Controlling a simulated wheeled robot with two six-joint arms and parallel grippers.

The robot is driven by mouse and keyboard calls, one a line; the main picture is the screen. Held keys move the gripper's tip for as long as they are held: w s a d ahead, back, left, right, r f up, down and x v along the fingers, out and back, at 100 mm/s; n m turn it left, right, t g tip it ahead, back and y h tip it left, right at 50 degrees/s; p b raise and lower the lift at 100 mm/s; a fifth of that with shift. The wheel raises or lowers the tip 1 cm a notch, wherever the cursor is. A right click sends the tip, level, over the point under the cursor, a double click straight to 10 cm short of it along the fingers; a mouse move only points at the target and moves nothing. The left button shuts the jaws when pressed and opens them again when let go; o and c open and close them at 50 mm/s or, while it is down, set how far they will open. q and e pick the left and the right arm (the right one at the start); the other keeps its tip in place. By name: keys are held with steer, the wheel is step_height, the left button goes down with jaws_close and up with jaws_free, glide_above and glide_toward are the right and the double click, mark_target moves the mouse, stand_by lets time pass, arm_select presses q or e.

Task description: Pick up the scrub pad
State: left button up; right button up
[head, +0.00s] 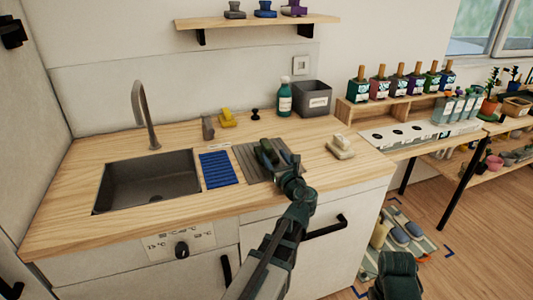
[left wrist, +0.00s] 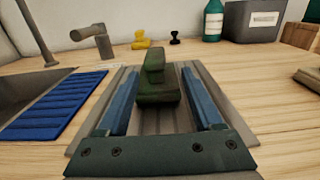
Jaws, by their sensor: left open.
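The green scrub pad (head: 266,150), a block with a raised grip on top, stands upright on the grey ridged mat (head: 246,160) on the counter. In the left wrist view the scrub pad (left wrist: 157,82) sits between and beyond the blue fingers of my left gripper (left wrist: 157,88). That gripper (head: 278,162) is open, low over the mat, with a gap on each side of the pad. The fingers partly hide the mat. A dark part that looks like my right arm shows at the bottom right of the head view; its gripper is not visible.
A sink (head: 150,182) with a tap and a blue ribbed mat (head: 217,170) lie left. A yellow item (head: 227,118), a green bottle (head: 284,98) and a grey bin (head: 311,98) stand behind. A cream block (head: 341,147) lies right.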

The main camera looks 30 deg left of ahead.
mark_target(266, 146)
arm_select(q)
steer(key=shift+x, duration=3.3)
steer(key=shift+s+a+r, duration=0.1)
steer(key=shift+s+r, duration=0.1)
steer(key=shift+s, duration=0.05)
jaws_close()
